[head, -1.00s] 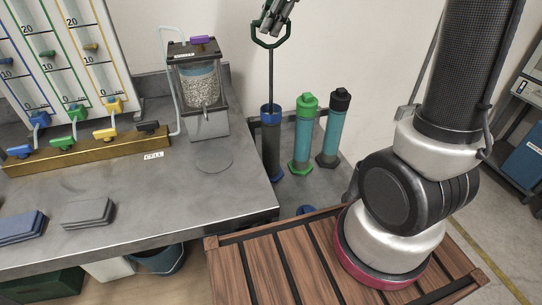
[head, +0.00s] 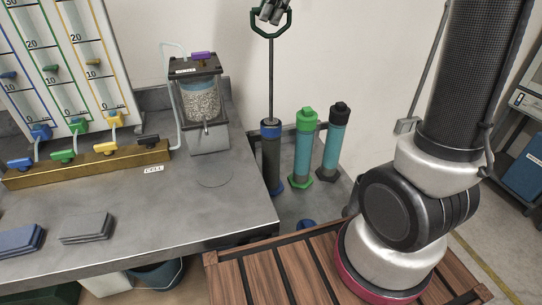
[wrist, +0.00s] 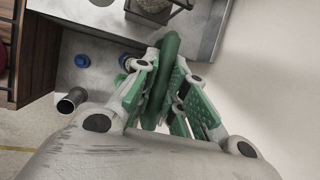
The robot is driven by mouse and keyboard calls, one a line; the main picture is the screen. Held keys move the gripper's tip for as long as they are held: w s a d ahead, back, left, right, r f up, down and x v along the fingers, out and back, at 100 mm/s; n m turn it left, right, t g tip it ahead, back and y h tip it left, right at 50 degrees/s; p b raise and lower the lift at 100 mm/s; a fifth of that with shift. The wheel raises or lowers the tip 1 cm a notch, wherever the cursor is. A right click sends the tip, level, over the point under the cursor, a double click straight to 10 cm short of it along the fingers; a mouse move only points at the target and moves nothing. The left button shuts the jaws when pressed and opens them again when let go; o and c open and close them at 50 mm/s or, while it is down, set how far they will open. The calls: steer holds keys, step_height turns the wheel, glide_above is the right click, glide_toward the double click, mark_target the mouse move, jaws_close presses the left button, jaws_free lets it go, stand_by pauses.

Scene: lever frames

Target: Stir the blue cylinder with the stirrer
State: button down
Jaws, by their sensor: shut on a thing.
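The blue cylinder (head: 271,155) is a dark tube with a blue collar and blue foot, standing upright beside the bench's right end. The stirrer (head: 271,80) has a green loop handle and a thin dark rod. Its rod runs straight down to the blue collar at the tube's top; how far it reaches inside is hidden. My gripper (head: 272,12) is at the top edge of the head view, above the cylinder. In the wrist view my gripper (wrist: 165,95) is shut on the stirrer's green handle (wrist: 168,60).
A green-capped cylinder (head: 303,150) and a black-capped cylinder (head: 333,143) stand close to the right of the blue one. The grey bench (head: 120,215) holds a clear cell (head: 203,100) and a brass valve bar (head: 90,163). A slatted wooden platform (head: 270,275) lies in front.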

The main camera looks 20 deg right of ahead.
steer(key=shift+r, duration=0.1)
steer(key=shift+r, duration=0.6)
stand_by(0.8)
steer(key=shift+r, duration=0.9)
